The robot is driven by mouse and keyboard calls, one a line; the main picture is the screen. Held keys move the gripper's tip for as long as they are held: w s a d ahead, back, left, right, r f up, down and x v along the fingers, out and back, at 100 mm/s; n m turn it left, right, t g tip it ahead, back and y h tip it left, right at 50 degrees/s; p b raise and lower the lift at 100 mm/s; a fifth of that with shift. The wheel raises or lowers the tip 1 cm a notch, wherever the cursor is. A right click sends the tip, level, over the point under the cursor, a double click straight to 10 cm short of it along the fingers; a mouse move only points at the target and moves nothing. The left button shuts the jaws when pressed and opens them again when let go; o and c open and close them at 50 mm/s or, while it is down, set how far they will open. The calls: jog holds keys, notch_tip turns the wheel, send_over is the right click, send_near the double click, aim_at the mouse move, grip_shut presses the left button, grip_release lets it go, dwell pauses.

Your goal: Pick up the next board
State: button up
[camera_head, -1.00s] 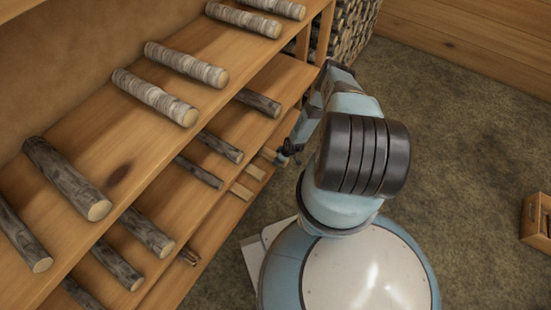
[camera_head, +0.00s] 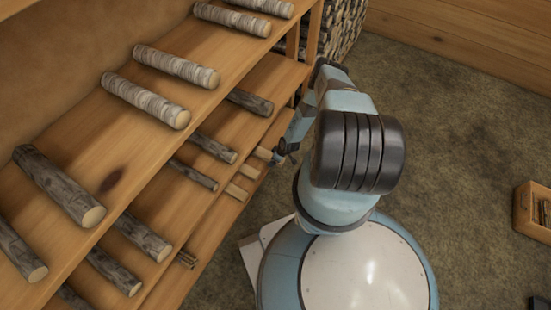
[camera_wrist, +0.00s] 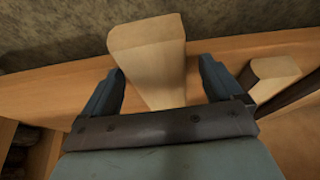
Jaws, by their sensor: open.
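The fingers are apart, one on each side of the board, with a gap at the right finger. I cannot tell how far down they reach around it. A second board (camera_wrist: 275,70) lies to the right, outside the right finger.
Bark-covered logs (camera_head: 60,185) and pale birch logs (camera_head: 146,98) lie on the upper shelf (camera_head: 110,140), above and left of my arm. More dark logs (camera_head: 213,147) lie on the lower shelves. A wooden crate (camera_head: 533,212) stands on the open floor at right.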

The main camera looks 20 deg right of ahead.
jog(key=shift+r, duration=0.1)
jog(key=v, duration=1.3)
jog(key=shift+s+d+r, duration=0.15)
